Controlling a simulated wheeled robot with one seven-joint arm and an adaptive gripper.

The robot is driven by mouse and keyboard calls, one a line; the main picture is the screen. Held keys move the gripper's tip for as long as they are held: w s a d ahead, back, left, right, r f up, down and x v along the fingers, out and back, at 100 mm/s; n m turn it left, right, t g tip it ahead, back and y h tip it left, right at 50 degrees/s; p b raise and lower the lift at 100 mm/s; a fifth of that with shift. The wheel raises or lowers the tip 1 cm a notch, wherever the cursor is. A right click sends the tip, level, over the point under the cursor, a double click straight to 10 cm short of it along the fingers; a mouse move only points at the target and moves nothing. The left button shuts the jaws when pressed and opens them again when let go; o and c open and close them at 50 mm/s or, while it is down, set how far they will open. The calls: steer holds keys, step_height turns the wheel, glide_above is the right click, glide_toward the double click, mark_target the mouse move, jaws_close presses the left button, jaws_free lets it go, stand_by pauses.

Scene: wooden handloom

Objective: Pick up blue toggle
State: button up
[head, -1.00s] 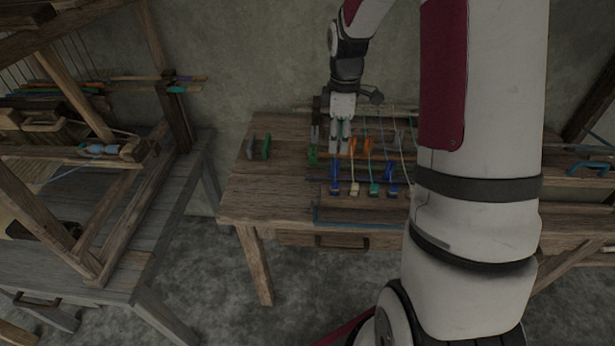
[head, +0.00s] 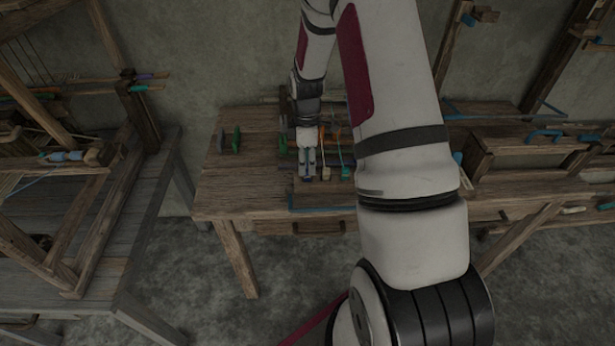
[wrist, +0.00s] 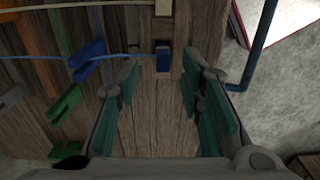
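The blue toggle (wrist: 163,61) lies on the wooden table, with a thin pale-blue cord running left from it. In the wrist view it sits ahead of my gripper (wrist: 162,95), roughly centred between the open green-padded fingers and apart from both. In the head view my gripper (head: 307,165) points down at the table's front row of toggles. A bit of blue (head: 306,179) shows at its fingertips there; the arm and gripper hide much of the row. Nothing is held.
A blue clip (wrist: 88,61) and a green clip (wrist: 65,105) stand left of the fingers. A cream toggle (head: 325,174) and a teal toggle (head: 345,172) are to the right in the head view. A dark blue bar (wrist: 262,50) runs along the table's edge.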

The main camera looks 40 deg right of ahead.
mark_target(307, 170)
steer(key=shift+s+f, duration=0.15)
steer(key=shift+f, duration=1.8)
jaws_close()
steer(key=shift+r, duration=0.15)
steer(key=shift+r, duration=0.6)
step_height(307, 170, up, 2)
steer(key=shift+r, duration=0.2)
steer(key=s+a, duration=0.2)
steer(key=s, duration=0.5)
steer(key=s+a+r, duration=0.1)
steer(key=s+a, duration=0.1)
steer(key=s, duration=0.6)
steer(key=shift+s+a, duration=0.2)
steer(key=shift+a, duration=0.05)
